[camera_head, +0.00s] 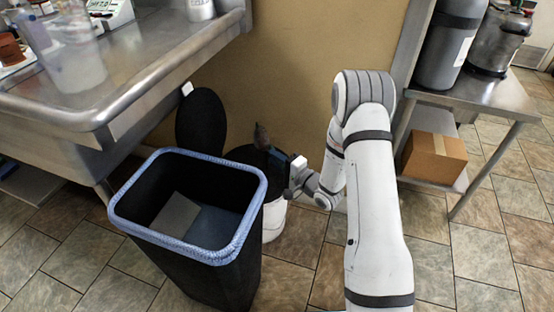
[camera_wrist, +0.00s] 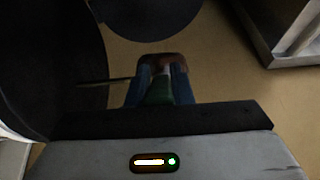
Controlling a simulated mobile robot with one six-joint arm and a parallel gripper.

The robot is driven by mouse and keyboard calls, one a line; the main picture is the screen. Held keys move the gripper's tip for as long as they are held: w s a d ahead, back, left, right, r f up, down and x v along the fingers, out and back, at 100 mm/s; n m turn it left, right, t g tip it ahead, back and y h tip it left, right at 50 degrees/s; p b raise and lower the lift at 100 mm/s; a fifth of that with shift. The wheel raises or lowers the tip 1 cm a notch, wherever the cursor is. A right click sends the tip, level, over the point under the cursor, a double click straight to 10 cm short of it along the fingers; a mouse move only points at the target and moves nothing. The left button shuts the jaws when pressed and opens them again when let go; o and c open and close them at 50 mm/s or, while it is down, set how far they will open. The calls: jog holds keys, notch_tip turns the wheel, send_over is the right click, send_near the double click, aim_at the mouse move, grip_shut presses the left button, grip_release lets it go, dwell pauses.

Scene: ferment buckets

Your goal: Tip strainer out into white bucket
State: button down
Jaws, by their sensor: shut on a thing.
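The white bucket (camera_head: 273,222) stands on the floor behind the black bin, largely hidden by it. Its top looks black and round; I cannot tell whether this is a lid or a dark inside. My gripper (camera_head: 271,151) is above the right side of that bucket. It is shut on a small dark brown thing (camera_head: 262,136), likely part of the strainer, pointing up. In the wrist view, my gripper (camera_wrist: 158,80) has blue fingers around a green and brown piece (camera_wrist: 159,90), with a thin dark rod at its left. No strainer bowl can be clearly made out.
A black bin with a blue rim (camera_head: 257,205) stands in front of the bucket. A black disc (camera_head: 203,122) leans upright behind it. A steel counter (camera_head: 130,85) is at left; a steel table (camera_head: 495,92) with a cardboard box (camera_head: 434,158) below is at right.

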jog(key=m+t, duration=0.1)
jog(key=m, duration=0.3)
jog(key=m+t+b, duration=0.1)
jog(key=m+t, duration=0.1)
jog(key=m, duration=0.2)
jog(key=m+t, duration=0.1)
jog(key=m, duration=0.2)
jog(key=shift+a+f+m+t, duration=0.15)
jog(key=shift+f+m+t, duration=0.15)
jog(key=shift+f+m, duration=0.1)
dwell(0.5)
